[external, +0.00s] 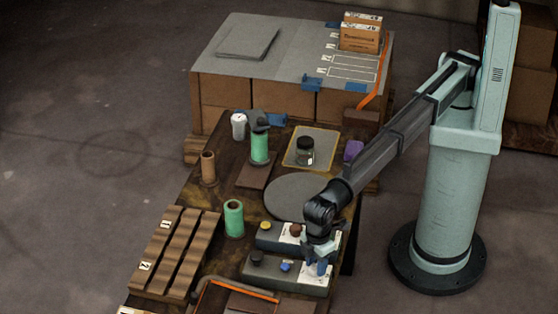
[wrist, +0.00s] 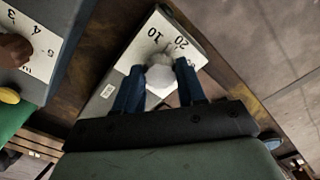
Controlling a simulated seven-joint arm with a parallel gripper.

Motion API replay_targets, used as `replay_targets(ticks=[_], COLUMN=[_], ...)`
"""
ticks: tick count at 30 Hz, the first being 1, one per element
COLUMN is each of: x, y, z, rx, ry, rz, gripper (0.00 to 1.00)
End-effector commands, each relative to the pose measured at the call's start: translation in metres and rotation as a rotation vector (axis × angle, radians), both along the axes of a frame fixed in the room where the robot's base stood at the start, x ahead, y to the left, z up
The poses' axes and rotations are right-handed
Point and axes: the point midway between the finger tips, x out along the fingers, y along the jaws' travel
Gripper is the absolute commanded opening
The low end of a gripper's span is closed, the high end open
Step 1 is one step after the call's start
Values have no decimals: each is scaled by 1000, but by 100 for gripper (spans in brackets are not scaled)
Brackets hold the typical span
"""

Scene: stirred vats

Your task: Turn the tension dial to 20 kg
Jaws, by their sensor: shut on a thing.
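The tension dial is a pale grey round knob (wrist: 160,76) on a white scale plate (wrist: 128,72) in the wrist view. The printed numbers 10 and 20 show on the plate beyond the knob. My gripper (wrist: 160,82) is shut on the knob, with a blue finger on each side of it. In the external view my gripper (external: 318,268) points down at the right end of the front grey control box (external: 307,285) and hides the dial there. I cannot tell exactly which mark the knob points to.
A second control box with a brown knob (external: 296,230) and yellow button (external: 265,225) stands just behind. A black knob (external: 257,256) and a blue knob (external: 286,266) sit left of my gripper. A grey round disc (external: 290,196) and green spool (external: 234,218) are nearby.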

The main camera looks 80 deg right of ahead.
Motion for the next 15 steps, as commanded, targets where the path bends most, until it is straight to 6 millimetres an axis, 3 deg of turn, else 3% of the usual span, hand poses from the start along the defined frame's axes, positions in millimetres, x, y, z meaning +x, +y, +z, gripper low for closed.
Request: replay_targets(ticks=[15], x=[0], y=[0], z=[0], rx=[0], ry=[0], rz=[-279], gripper=[9])
